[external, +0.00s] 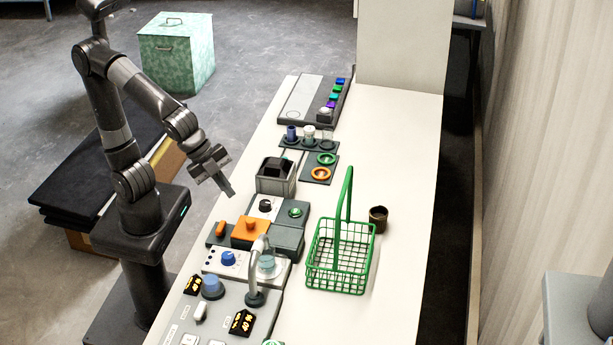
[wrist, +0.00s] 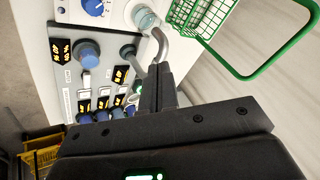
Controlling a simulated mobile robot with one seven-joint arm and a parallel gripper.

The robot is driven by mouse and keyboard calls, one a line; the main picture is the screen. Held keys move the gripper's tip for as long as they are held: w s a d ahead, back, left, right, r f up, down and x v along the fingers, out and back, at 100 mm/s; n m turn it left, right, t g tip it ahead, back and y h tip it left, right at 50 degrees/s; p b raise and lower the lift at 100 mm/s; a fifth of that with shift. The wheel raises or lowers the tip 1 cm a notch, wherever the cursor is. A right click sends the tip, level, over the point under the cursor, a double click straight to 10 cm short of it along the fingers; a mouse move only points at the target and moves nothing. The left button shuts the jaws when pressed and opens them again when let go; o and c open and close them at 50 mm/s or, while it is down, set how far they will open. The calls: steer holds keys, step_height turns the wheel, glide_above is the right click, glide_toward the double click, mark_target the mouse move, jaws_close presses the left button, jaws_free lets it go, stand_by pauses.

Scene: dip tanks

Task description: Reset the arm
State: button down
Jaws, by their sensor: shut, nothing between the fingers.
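My gripper (external: 228,190) is shut and empty. In the external view it hangs in the air near the left edge of the white bench (external: 400,130), pointing down and to the right, left of the row of devices. The wrist view shows its two dark fingers (wrist: 158,88) pressed together, with a control panel behind them. My arm is bent, its upper part raised above its base at the left of the bench.
A green wire basket (external: 340,262) with a tall handle stands on the bench beside a small brown cup (external: 378,219). A curved metal spout (external: 257,270) rises near the blue-knob panel (external: 228,258). A black-topped grey box (external: 276,175) is right of my gripper. Bare bench lies along the right.

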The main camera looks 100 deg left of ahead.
steer(key=s+a+f+n+g, duration=0.1)
steer(key=s+a+f+n, duration=0.1)
steer(key=s+a+n, duration=0.8)
steer(key=s+a, duration=0.3)
steer(key=s, duration=0.1)
steer(key=shift+a+f+y, duration=0.25)
steer(key=shift+f+y, duration=0.15)
steer(key=c, duration=2.1)
jaws_free()
steer(key=shift+c, duration=0.2)
